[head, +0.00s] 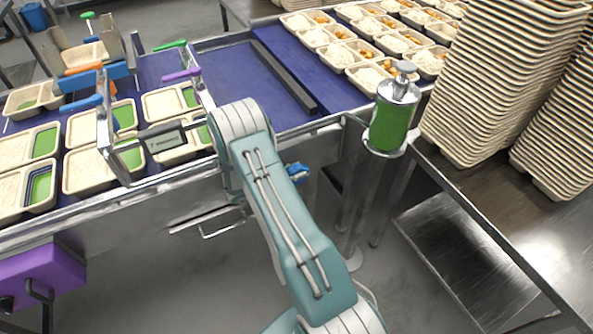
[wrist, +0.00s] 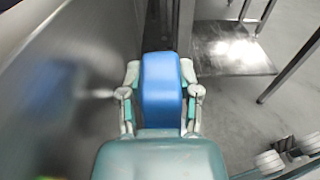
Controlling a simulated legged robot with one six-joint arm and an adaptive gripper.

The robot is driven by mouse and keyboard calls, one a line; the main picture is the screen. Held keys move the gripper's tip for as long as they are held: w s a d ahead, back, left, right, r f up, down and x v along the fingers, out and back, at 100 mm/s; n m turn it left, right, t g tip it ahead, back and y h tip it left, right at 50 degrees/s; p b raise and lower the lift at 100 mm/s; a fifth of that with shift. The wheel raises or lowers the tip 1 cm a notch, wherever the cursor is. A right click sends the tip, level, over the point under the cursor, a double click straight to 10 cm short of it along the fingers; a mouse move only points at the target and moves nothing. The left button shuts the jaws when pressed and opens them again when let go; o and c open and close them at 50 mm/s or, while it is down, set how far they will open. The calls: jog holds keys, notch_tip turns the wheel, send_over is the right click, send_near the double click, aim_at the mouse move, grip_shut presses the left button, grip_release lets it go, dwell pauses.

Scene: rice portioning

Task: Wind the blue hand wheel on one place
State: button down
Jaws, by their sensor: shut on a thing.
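The blue hand wheel (head: 297,171) shows as a small blue piece at the side of the conveyor frame, partly hidden behind my arm in the head view. In the wrist view a blue block, which I take as part of the wheel (wrist: 162,85), sits between the two fingers of my gripper (wrist: 162,72). The fingers are closed on its left and right sides. The rest of the wheel and its shaft are not clear. In the head view my gripper is hidden by my arm.
A blue conveyor belt (head: 240,75) carries several food trays at the left and back. A green-filled dispenser (head: 390,125) stands on a post to the right. Tall stacks of empty trays (head: 500,85) stand on a steel table (head: 550,235). A purple box (head: 40,277) is at lower left.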

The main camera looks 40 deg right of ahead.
jog(key=shift+d+t, duration=0.1)
jog(key=shift+t, duration=0.2)
jog(key=c, duration=0.6)
grip_release()
jog(key=v, duration=1.2)
jog(key=shift+w+r, duration=0.15)
jog(key=shift+w, duration=0.05)
jog(key=shift+s, duration=0.1)
